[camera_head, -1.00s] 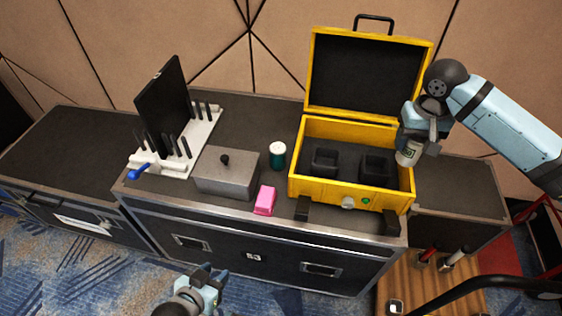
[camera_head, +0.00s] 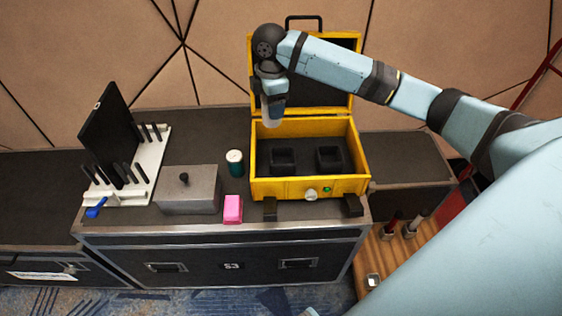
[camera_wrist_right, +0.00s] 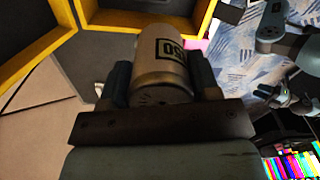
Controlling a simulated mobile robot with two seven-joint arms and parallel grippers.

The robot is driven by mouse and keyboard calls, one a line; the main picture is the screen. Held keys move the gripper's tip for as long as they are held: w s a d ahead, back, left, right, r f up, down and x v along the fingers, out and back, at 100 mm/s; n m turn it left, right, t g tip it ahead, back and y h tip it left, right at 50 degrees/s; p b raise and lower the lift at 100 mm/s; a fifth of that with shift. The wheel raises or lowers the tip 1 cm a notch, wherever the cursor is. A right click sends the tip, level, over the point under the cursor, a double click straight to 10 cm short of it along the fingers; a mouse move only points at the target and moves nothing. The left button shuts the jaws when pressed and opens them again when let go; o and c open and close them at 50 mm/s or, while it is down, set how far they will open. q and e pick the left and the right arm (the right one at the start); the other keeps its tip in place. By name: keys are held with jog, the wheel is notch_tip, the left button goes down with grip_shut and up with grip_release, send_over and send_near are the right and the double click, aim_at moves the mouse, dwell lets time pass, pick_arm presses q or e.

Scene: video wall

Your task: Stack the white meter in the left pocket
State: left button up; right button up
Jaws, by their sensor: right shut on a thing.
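The white meter (camera_wrist_right: 160,65), a pale cylinder with a dark-framed label, is between the fingers of my right gripper (camera_wrist_right: 158,85). In the head view the meter (camera_head: 272,113) hangs below the right gripper (camera_head: 271,98), above the back left part of the yellow case (camera_head: 310,188). The case's black insert has a left pocket (camera_head: 283,160) and a right pocket (camera_head: 329,158); both look empty. The meter is apart from the left pocket. My left gripper (camera_wrist_right: 279,98) shows small at the right of the wrist view, its fingers apart.
The case's open lid (camera_head: 318,95) stands behind the right gripper. Left of the case are a teal white-topped cylinder (camera_head: 235,165), a pink block (camera_head: 232,209), a grey lidded box (camera_head: 190,192) and a white rack (camera_head: 150,165) with a black panel (camera_head: 106,135).

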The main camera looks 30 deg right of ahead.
jog(key=d+f+n, duration=0.1)
jog(key=f, duration=0.5)
jog(key=d+f+n, duration=0.1)
jog(key=f+n, duration=0.1)
jog(key=f, duration=0.4)
jog(key=d+f+n, duration=0.1)
jog(key=f+n, duration=0.1)
jog(key=f, duration=0.5)
jog(key=shift+d+f, duration=0.1)
jog(key=shift+d, duration=0.1)
jog(key=shift+n, duration=0.3)
